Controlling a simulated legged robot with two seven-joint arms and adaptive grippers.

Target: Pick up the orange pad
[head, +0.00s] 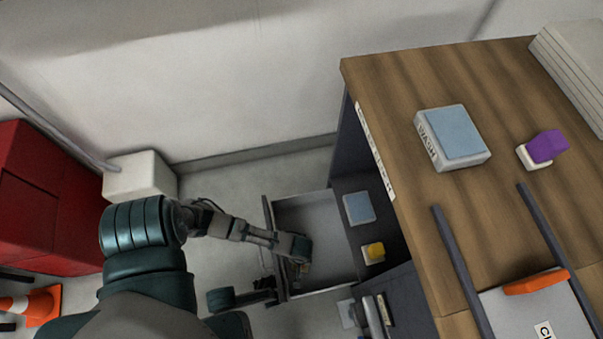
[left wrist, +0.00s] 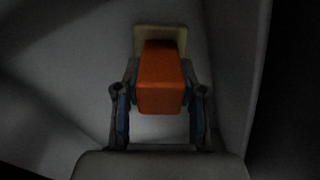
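An orange pad with an upright orange block (left wrist: 162,82) on a cream base (left wrist: 145,33) shows in the left wrist view. The fingers of my left gripper (left wrist: 160,92) lie along both sides of the block and look closed against it; dim light hides the exact contact. In the head view this gripper (head: 301,268) is down inside an open grey drawer (head: 305,215) beside the wooden desk. The pad is mostly hidden there by the gripper.
A blue pad (head: 358,207) and a yellow pad (head: 374,251) lie by the drawer. On the desk (head: 400,90) are a blue-topped block (head: 450,135), a purple pad (head: 547,146) and a tray with an orange-edged piece (head: 535,282). The drawer walls surround my left gripper.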

